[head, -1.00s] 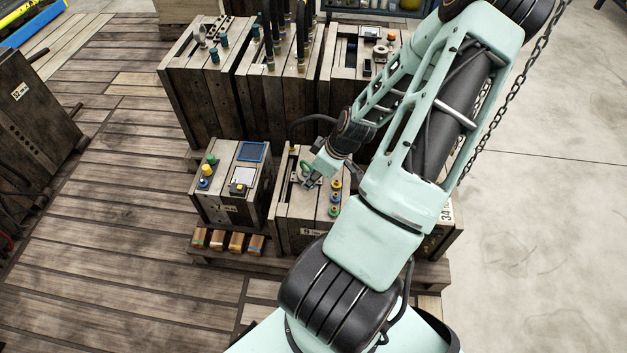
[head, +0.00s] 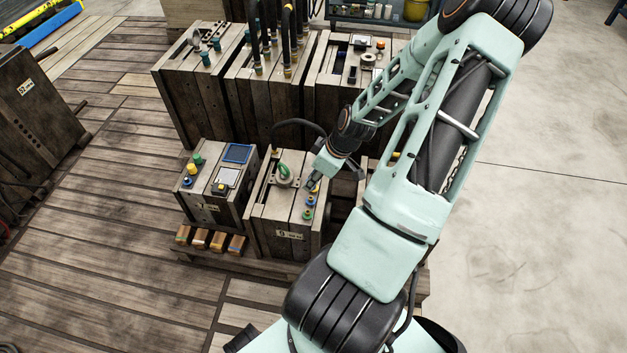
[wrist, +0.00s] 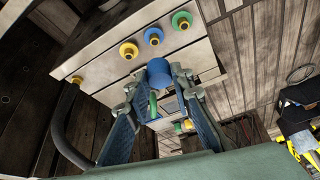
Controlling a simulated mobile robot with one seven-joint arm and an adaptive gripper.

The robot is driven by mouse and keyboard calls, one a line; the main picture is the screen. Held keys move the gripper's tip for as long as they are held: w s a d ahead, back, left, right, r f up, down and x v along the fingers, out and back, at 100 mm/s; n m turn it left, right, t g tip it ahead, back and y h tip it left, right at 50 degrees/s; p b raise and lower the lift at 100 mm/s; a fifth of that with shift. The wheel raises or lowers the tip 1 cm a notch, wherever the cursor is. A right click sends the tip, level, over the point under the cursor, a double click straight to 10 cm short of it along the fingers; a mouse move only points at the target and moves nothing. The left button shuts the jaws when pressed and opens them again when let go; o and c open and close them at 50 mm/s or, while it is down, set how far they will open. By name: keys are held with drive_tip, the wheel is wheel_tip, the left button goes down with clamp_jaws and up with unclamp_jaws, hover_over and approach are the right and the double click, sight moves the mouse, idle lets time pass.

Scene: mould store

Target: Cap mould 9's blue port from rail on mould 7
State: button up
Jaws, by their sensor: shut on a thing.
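My gripper (head: 317,180) is shut on a blue cap (wrist: 160,72), which sits between the fingertips in the wrist view. Mould 9 (head: 268,215) is a wooden block with a row of yellow, blue and green ports on its top right. In the wrist view the blue port (wrist: 153,35) lies between the yellow port (wrist: 128,50) and the green port (wrist: 181,20). The held cap appears just below the blue port, apart from it. Mould 7 (head: 208,207) stands left of mould 9, with green, yellow and blue pieces (head: 193,169) on its top.
A dark hose (wrist: 62,135) curves from another yellow fitting at left in the wrist view. A green looped piece (head: 284,170) stands on mould 9. Taller moulds with upright hoses (head: 262,85) stand behind. Copper-coloured blocks (head: 217,241) lie in front of mould 7. Floor at right is clear.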

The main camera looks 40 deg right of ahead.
sight(310, 197)
drive_tip(key=shift+f+b, duration=2.4)
drive_tip(key=shift+f, duration=0.15)
drive_tip(key=shift+f+b, duration=0.3)
drive_tip(key=shift+f, duration=0.7)
drive_tip(key=o, duration=0.8)
drive_tip(key=shift+o, duration=0.2)
drive_tip(key=v, duration=1.2)
drive_tip(key=shift+d, duration=0.1)
